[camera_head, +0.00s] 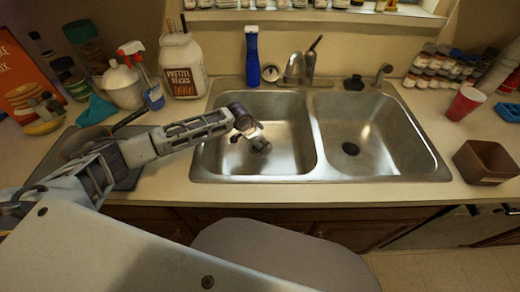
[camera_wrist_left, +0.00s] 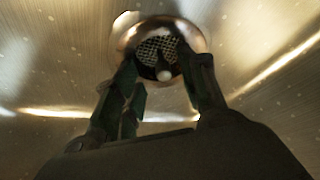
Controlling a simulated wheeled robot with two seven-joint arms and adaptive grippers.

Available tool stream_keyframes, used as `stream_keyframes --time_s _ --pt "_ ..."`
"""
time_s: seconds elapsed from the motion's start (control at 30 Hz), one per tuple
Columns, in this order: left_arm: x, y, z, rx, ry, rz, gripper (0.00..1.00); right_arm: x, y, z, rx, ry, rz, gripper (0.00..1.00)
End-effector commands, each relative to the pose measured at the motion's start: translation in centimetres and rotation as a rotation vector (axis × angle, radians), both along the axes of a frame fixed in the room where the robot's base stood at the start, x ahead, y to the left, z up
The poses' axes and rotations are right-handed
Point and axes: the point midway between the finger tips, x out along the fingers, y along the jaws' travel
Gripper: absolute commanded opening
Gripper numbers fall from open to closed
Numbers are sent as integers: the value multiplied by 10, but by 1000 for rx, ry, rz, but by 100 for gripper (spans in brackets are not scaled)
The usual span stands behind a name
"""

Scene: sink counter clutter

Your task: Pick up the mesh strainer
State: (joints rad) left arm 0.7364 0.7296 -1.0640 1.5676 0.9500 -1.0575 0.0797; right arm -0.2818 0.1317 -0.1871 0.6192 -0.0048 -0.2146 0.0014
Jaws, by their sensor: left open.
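The mesh strainer (camera_wrist_left: 158,46) is a round, shiny metal cup with a dark mesh centre and a small pale knob. In the left wrist view it sits on the sink floor at the top middle, just past my left gripper (camera_wrist_left: 160,68). The gripper is open, with one finger on each side of the knob. In the head view my left gripper (camera_head: 256,142) reaches down into the left sink basin (camera_head: 291,163); the strainer is hidden behind it there. Whether the fingers touch the strainer I cannot tell. My right gripper is not in view.
The right basin (camera_head: 390,153) is empty apart from its drain. The faucet (camera_head: 308,66) and a blue bottle (camera_head: 253,58) stand behind the basins. A pretzel jar (camera_head: 184,70) stands behind my left arm. A red cup (camera_head: 466,103) and a brown box (camera_head: 486,161) are at right.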

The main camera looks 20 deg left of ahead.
Motion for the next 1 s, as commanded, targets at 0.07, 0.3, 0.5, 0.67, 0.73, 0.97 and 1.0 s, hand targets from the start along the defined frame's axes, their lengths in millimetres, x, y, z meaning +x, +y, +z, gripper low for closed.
stream_keyframes --time_s 0.07,0.3,0.5,0.67,0.73,0.97,1.0 --pt "-8 7 -16 19 26 2 19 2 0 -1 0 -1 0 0" --pt "-8 7 -17 21 26 3 0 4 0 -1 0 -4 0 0" --pt "-9 7 -17 20 27 2 0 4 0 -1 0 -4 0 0" --pt "-9 7 -17 19 28 3 0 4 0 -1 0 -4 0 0" --pt "-9 7 -16 19 28 3 0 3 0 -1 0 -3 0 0" --pt "-9 6 -9 18 29 3 0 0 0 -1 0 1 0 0" --pt "-9 6 -6 18 28 3 0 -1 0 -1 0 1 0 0"
